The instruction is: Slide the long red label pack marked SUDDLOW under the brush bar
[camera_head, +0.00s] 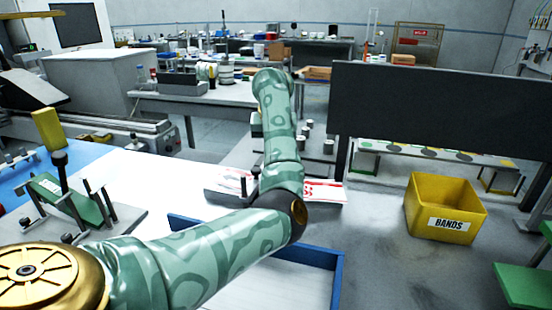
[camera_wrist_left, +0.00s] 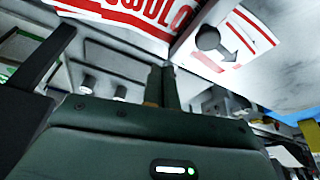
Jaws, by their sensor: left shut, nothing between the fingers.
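A long label pack with red and white print (camera_head: 325,192) lies on the magazine just right of my left forearm in the head view. Part of it is hidden by my arm. My arm hides this gripper in the head view. I cannot make out the brush bar for certain. My right gripper is not in view.
A blue-rimmed tray (camera_head: 339,280) lies in front of the magazine. A yellow BANDS bin (camera_head: 425,205) stands on the right. A fixture with a green block (camera_head: 75,203) is at left.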

